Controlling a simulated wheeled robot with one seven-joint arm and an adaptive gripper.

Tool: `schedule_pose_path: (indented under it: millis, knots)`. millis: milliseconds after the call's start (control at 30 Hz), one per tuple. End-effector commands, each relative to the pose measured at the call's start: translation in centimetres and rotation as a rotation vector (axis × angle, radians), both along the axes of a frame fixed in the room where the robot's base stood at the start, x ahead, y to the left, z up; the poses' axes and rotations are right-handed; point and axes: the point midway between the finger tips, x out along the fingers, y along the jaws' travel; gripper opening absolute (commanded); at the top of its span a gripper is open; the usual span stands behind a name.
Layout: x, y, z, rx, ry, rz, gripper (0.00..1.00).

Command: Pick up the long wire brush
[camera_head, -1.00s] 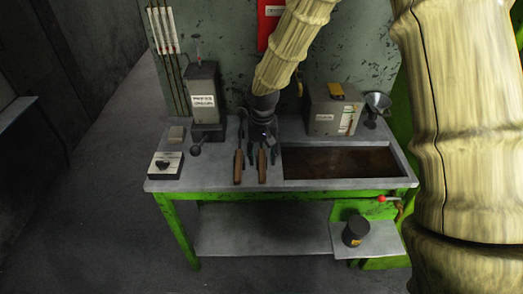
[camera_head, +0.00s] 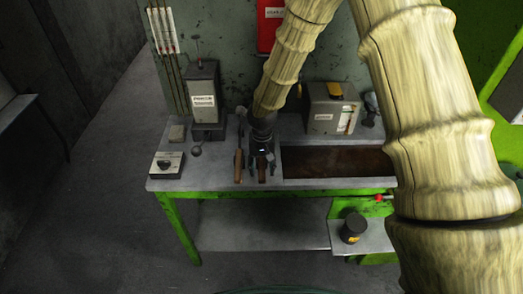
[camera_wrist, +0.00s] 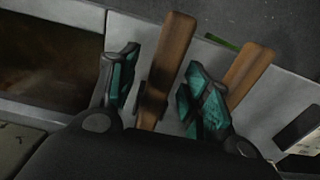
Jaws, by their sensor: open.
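Two brush-like tools with brown wooden handles lie side by side on the bench top. In the head view, the left handle (camera_head: 238,166) is clear of my gripper (camera_head: 261,167), which is over the right handle (camera_head: 262,174). In the wrist view my gripper (camera_wrist: 162,88) is open, with one finger on each side of one handle (camera_wrist: 173,50). The other handle (camera_wrist: 247,72) is outside the right finger. The heads of both tools are mostly hidden, so I cannot tell which is the long wire brush.
A dark recessed trough (camera_head: 335,162) is right of the tools. A grey box (camera_head: 332,109) stands behind it. A lever device (camera_head: 204,102) and a small switch box (camera_head: 167,166) are on the left. A dark can (camera_head: 353,228) sits on the lower shelf.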

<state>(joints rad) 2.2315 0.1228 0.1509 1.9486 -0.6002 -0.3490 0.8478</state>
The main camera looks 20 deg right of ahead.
Motion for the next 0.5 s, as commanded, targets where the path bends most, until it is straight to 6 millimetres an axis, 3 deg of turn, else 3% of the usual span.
schedule_pose_path:
  millis: [233, 500]
  knots:
    - [-0.01, -0.01, -0.11, 0.000, 0.000, 0.000, 0.48]
    - [-0.01, -0.01, -0.10, 0.000, 0.000, 0.000, 0.00]
